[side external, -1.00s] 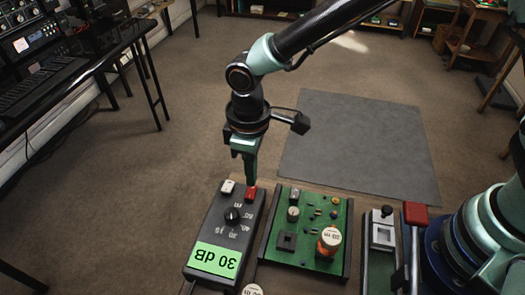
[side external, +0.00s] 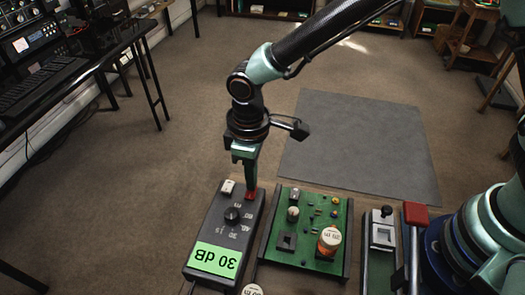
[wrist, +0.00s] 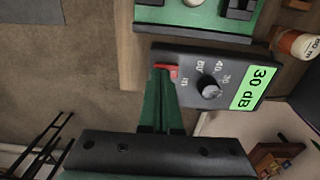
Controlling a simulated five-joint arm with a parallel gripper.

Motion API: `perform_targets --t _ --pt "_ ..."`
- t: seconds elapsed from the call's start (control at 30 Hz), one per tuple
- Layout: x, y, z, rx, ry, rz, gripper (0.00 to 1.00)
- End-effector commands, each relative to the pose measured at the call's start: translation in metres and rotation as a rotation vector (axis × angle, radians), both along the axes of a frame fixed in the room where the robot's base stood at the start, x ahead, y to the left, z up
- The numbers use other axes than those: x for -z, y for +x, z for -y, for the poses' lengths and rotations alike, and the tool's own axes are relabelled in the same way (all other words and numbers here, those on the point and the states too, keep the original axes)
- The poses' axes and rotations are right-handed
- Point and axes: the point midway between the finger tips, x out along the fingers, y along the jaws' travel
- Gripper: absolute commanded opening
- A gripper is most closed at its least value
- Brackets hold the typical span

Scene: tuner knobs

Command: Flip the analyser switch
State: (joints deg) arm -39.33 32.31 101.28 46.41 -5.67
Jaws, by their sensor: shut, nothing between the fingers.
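The white rocker is hidden there.
A green circuit board (side external: 303,253) with small parts and an orange-and-white jar (side external: 328,241) stands right of the analyser. Further right is a small device with a black knob (side external: 386,211) and a red-topped post (side external: 416,213).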

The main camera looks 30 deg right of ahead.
Motion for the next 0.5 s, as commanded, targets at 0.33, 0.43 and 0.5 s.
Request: perform_targets --t 0.33,0.43,0.5 --pt "0.0048 -0.0003 0.0001 0.000 -0.001 -0.001 0.00" --pt "0.0062 -0.0003 0.0001 0.000 -0.001 -0.001 0.00" --pt "0.0071 -0.0003 0.0001 0.000 -0.001 -0.001 0.00"
